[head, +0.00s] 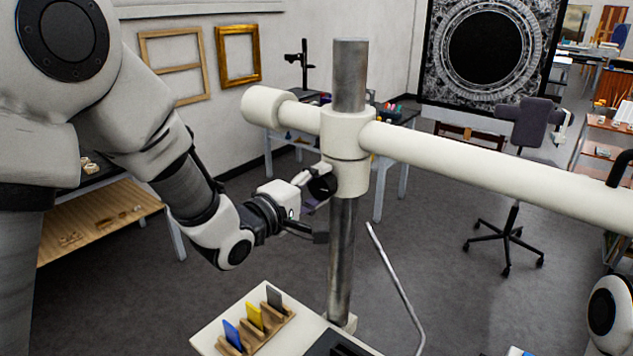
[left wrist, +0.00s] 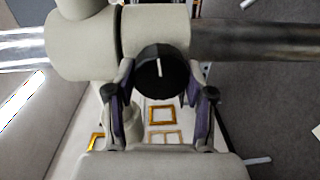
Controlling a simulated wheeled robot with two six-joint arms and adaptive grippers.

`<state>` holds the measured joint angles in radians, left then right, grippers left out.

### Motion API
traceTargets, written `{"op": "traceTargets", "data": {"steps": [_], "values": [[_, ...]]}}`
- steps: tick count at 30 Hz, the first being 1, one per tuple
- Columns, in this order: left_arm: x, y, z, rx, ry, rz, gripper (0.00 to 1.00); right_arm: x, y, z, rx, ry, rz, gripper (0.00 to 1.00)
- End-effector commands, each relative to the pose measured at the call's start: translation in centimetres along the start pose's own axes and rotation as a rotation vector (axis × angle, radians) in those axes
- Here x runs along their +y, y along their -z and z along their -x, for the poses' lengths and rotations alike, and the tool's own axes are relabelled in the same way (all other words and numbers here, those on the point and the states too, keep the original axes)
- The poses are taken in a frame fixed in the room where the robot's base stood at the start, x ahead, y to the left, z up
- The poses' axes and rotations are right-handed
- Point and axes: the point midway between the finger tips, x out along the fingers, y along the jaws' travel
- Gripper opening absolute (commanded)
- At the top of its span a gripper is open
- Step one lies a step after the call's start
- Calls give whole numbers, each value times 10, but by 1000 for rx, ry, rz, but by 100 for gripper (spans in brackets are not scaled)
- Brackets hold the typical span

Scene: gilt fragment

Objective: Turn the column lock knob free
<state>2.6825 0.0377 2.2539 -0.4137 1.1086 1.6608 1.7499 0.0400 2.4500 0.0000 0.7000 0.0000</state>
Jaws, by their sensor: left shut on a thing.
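The column lock knob (left wrist: 162,72) is black and round with a white line on its face. In the left wrist view it sits between the fingers of my left gripper (left wrist: 162,92), which is shut on it. The white line runs nearly straight up and down in that view. In the head view the knob (head: 322,186) is on the left side of the cream collar (head: 346,150), partly hidden by my left gripper (head: 312,205). The collar is around the upright metal column (head: 341,260). My right gripper is not in view.
A long cream crossbar (head: 490,175) runs through the collar to the right. Below stands a cream table (head: 215,337) with a wooden rack (head: 262,330) holding blue, yellow and grey cards. A thin bent metal rod (head: 395,280) rises right of the column. An office chair (head: 525,125) stands behind.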

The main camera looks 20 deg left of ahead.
Motion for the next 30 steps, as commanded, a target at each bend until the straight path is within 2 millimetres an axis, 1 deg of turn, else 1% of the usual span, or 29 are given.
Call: {"op": "traceTargets", "data": {"steps": [1,17,18,20,30], "values": [[4,1,-1,0,-8,13,18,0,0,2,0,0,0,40],[3,1,-1,-1,-9,44,18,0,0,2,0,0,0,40],[3,1,-1,-1,-9,44,57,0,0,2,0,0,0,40],[3,1,-1,-1,-9,43,78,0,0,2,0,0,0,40],[1,0,1,-2,-3,44,78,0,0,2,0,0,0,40]]}}
